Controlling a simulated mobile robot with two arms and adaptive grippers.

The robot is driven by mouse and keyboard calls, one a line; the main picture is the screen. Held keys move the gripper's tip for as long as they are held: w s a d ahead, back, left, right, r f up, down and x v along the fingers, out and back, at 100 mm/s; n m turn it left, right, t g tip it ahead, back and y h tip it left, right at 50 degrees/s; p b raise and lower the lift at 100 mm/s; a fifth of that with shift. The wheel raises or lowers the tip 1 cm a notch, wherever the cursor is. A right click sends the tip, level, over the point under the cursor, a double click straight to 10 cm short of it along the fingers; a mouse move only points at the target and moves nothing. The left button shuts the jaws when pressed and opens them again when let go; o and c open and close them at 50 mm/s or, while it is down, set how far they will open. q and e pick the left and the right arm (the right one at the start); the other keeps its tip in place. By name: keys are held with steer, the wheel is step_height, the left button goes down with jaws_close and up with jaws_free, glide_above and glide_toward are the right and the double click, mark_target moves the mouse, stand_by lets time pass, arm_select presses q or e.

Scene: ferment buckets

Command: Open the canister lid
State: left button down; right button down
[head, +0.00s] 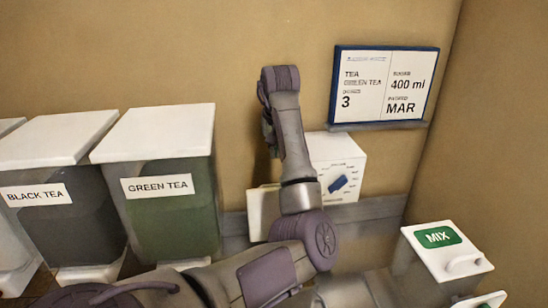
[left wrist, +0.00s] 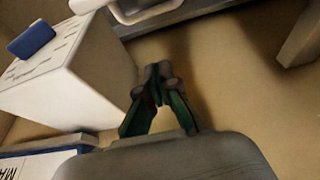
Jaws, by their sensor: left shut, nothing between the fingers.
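A GREEN TEA canister (head: 172,215) with a flat white lid (head: 158,130) stands at the left in the head view; the lid lies flat on top. A BLACK TEA canister (head: 75,222) with a white lid (head: 60,138) stands beside it, its lid also down. My left gripper (head: 270,140) is raised near the back wall, right of the green tea canister and apart from it. The left wrist view shows its fingers (left wrist: 157,72) shut together and empty. My right gripper is not in view.
A white box (head: 338,160) with a blue knob (head: 338,183) stands behind my left arm; it also fills the left of the left wrist view (left wrist: 75,85). A wall sign (head: 383,85) hangs above. A MIX-labelled white lid (head: 445,252) is at lower right.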

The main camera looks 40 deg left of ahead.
arm_select(q)
steer(key=p+x, duration=0.3)
steer(key=x, duration=0.6)
steer(key=s+d+p, duration=0.2)
steer(key=d, duration=0.1)
steer(key=shift+s+r, duration=0.25)
steer(key=shift+s, duration=0.15)
steer(key=shift+w+f, duration=0.1)
